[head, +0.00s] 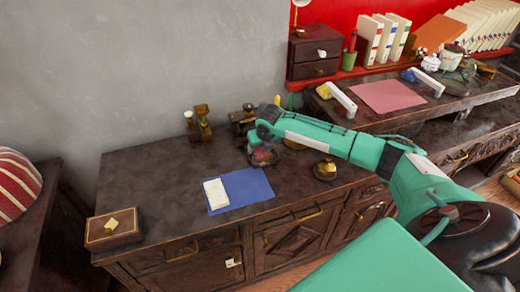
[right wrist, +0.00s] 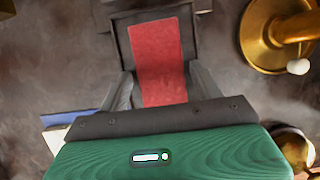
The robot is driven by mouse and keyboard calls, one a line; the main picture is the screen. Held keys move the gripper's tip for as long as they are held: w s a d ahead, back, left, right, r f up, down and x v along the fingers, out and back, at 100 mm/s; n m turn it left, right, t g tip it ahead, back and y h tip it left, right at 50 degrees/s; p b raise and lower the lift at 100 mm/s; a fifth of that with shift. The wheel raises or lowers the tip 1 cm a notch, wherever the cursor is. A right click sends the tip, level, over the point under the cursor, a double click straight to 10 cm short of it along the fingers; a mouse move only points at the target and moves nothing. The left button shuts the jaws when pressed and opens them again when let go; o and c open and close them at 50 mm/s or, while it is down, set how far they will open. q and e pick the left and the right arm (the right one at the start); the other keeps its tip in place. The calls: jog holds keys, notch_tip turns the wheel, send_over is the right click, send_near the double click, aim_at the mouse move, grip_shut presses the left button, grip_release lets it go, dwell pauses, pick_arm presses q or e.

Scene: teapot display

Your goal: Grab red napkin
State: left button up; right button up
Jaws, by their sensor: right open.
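The red napkin (right wrist: 158,48) is a flat red rectangle over a dark square holder (right wrist: 123,40) in the right wrist view. In the head view it is a small reddish patch (head: 263,155), partly covered by my right gripper. My right gripper (right wrist: 162,88) is open, with one grey finger on each side of the napkin's near end. Whether the fingers touch it, and how high they are above the holder, I cannot tell. My left gripper is in neither view.
The dark cabinet top (head: 150,180) carries a blue sheet (head: 254,184) with a white pad (head: 216,193), a wooden box (head: 114,227) and a brass bell (head: 325,170). Brass items (head: 198,123) stand at the back. In the wrist view a brass object (right wrist: 275,35) stands close right.

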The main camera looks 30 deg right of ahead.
jog(key=shift+f, duration=0.1)
jog(key=c, duration=0.7)
jog(key=shift+c, duration=0.3)
